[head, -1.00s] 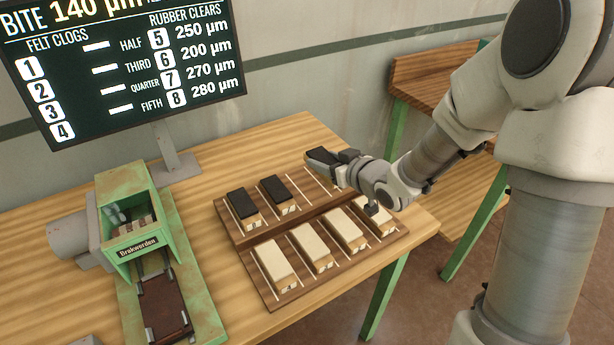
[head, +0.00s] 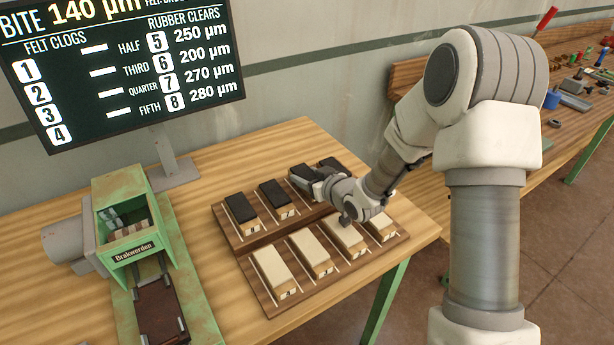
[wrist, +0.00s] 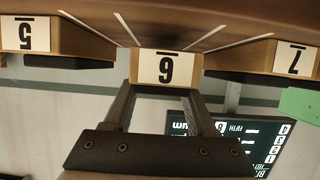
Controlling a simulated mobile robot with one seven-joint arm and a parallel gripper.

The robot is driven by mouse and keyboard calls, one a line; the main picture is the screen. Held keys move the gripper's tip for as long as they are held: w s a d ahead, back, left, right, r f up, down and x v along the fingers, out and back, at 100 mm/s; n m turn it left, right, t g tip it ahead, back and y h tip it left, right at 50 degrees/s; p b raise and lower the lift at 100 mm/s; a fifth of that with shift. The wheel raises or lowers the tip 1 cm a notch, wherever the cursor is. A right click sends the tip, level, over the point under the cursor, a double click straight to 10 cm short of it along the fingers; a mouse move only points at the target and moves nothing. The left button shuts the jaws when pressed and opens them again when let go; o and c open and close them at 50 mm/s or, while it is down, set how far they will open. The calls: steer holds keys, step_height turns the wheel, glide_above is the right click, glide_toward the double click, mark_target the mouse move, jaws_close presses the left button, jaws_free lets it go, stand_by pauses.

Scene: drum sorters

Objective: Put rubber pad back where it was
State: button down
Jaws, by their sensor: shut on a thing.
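My gripper (wrist: 165,105) is shut on a rubber pad, a pale block with a black top (head: 303,172) and a label that reads 6 upside down (wrist: 166,68). It holds the pad over the back row of the wooden rack (head: 240,262), in the third place from the left. White divider lines lie on either side of it in the wrist view. Pad 7 (wrist: 295,58) and pad 5 (wrist: 25,35) flank it, apart from it. I cannot tell whether the held pad touches the rack. My gripper hides much of it in the head view.
Two black-topped pads (head: 241,209) (head: 275,193) stand left of my gripper and one (head: 331,163) behind it. Several cream-topped pads (head: 272,268) fill the front row. A green machine (head: 125,215) and a screen (head: 125,65) stand at left. A cluttered bench (head: 580,85) is at right.

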steer(key=shift+f+b, duration=0.35)
steer(key=shift+b, duration=0.1)
steer(key=shift+s+f+b, duration=0.1)
steer(key=shift+f+b, duration=0.15)
steer(key=shift+b, duration=0.05)
